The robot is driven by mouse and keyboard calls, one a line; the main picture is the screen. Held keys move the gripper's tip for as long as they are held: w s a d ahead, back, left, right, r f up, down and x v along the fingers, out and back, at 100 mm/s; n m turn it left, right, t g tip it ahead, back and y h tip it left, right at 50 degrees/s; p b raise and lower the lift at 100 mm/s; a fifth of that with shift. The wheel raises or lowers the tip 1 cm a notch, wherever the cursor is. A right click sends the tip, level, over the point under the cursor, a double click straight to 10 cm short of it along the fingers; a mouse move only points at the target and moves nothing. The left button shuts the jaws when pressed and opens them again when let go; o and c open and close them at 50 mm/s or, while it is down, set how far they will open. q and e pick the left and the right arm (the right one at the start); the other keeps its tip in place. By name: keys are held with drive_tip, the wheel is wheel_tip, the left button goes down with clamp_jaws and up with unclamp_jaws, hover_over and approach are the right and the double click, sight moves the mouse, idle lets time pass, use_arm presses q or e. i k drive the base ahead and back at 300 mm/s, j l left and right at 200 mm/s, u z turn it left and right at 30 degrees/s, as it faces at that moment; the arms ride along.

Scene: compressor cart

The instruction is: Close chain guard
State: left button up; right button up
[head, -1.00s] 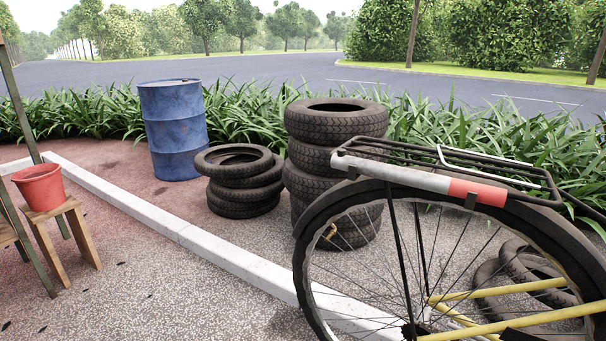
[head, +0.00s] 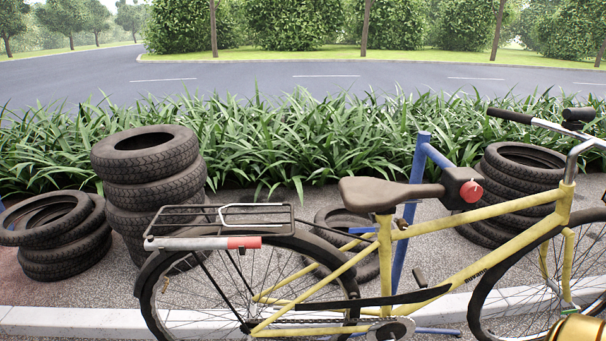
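A yellow bicycle (head: 490,262) stands side-on in the head view, with its rear wheel at the left and its front wheel at the right. A long black chain guard (head: 375,301) runs along the lower frame. Its right end sits higher than its left, and there is a gap between it and the chainring (head: 390,330) and chain below. The chainring is partly cut off by the bottom edge of the picture. Neither of my grippers is in view.
A blue stand (head: 418,165) and a dark box with a red knob (head: 462,188) are behind the bicycle. Tyre stacks (head: 150,185) stand behind it. A white kerb (head: 30,318) runs beneath. A gold rounded thing (head: 580,328), cut off at lower right, is unclear.

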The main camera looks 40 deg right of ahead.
sight(419, 297)
drive_tip(key=z, duration=1.6)
